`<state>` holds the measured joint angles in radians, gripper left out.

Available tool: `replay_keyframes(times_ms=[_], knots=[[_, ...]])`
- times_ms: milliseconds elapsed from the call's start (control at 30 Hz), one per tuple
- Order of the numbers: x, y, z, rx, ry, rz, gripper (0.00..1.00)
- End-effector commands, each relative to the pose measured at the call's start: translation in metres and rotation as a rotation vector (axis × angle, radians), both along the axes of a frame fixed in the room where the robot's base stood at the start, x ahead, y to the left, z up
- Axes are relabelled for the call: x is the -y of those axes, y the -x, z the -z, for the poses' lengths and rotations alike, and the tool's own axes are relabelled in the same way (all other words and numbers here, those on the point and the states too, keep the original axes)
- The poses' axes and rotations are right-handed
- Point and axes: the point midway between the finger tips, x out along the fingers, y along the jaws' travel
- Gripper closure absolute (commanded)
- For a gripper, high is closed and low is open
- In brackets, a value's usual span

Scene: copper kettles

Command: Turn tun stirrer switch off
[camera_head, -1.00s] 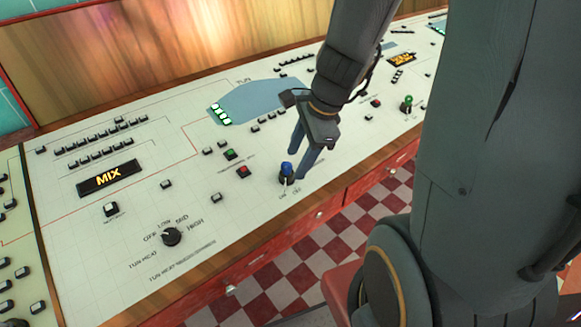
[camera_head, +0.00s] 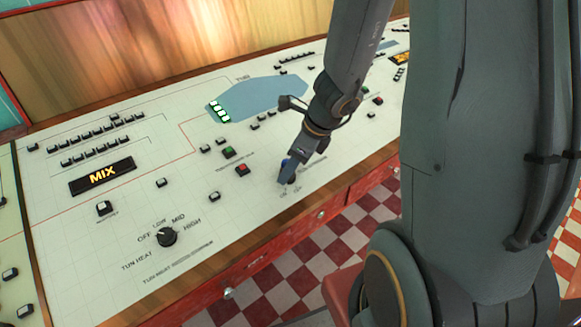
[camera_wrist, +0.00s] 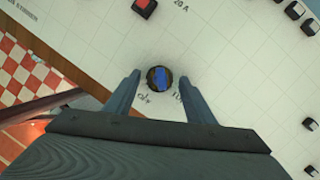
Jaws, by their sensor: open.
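The tun stirrer switch (camera_wrist: 160,77) is a round dark knob with a blue bar across its top. In the wrist view it lies between the two fingertips of my gripper (camera_wrist: 158,80), with a small gap on each side. Small lettering, partly legible, sits beside it on the panel. In the head view my gripper (camera_head: 288,177) is down at the switch and hides most of it; only a bit of blue shows. The gripper is open, one finger on either side of the knob. Which way the switch is set is not clear.
The sloping white panel (camera_head: 100,235) carries a red button (camera_head: 242,170), a green button (camera_head: 228,152), a TUN HEAT dial (camera_head: 166,237) and a lit MIX display (camera_head: 102,176). A wooden edge (camera_head: 215,285) runs along its front.

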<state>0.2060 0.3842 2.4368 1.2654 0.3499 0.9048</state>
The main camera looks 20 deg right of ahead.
Motion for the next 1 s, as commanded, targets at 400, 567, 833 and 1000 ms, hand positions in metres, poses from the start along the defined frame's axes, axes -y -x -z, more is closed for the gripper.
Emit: replay_keyframes(times_ms=[400, 567, 833, 1000], knots=[[0.0, -0.0001, 0.0, 0.0, 0.0, 0.0, 0.83], [0.0, -0.0001, -0.0001, 0.0, 0.0, -0.001, 0.92], [0.0004, -0.0005, -0.0007, 0.001, 0.0, -0.032, 0.92], [0.0011, -0.0006, -0.0007, 0.0, 0.0, -0.088, 0.92]])
